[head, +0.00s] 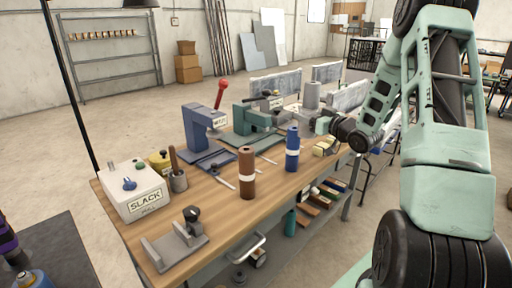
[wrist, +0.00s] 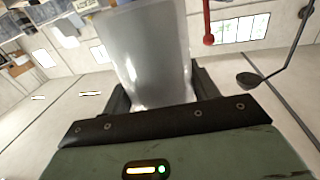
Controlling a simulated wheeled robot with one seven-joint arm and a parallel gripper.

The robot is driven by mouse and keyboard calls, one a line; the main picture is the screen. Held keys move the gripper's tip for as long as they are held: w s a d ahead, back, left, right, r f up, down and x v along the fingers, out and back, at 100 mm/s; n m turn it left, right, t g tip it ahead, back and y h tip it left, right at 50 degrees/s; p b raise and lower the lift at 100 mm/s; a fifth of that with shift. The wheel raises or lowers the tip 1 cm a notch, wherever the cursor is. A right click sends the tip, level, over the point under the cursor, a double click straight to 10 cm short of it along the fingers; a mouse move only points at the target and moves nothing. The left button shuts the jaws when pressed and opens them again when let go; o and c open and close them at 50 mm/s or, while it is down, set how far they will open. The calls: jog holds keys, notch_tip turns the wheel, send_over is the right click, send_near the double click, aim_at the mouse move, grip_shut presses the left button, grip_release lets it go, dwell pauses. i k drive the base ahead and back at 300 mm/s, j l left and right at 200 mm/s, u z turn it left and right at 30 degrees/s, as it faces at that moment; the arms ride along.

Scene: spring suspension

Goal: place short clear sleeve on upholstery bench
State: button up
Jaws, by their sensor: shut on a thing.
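My gripper (head: 322,122) is over the far right end of the wooden workbench in the head view. In the wrist view its dark jaws (wrist: 155,105) are shut on a grey, partly see-through sleeve (wrist: 150,50). The sleeve fills the middle of that view, and its lower end sits between the jaws. A grey cylinder (head: 311,95) just above the gripper in the head view looks like this same sleeve, roughly upright. I see no label that marks an upholstery bench; the wooden workbench (head: 225,205) is the nearest bench.
On the workbench stand a brown cylinder (head: 247,172), a blue cylinder (head: 292,149), a blue press (head: 200,130) with a red lever, a green press (head: 250,118) and a white SLACK box (head: 138,190). A grey fixture (head: 175,244) is at the near end. Bare wood shows between them.

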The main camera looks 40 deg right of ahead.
aim_at(222, 213)
jog(key=i+j, duration=0.1)
jog(key=j, duration=0.4)
jog(key=i+j, duration=0.1)
jog(key=j, duration=0.35)
jog(key=k+j+u, duration=0.1)
jog(key=k+j, duration=0.15)
jog(key=j, duration=0.2)
jog(key=u, duration=0.05)
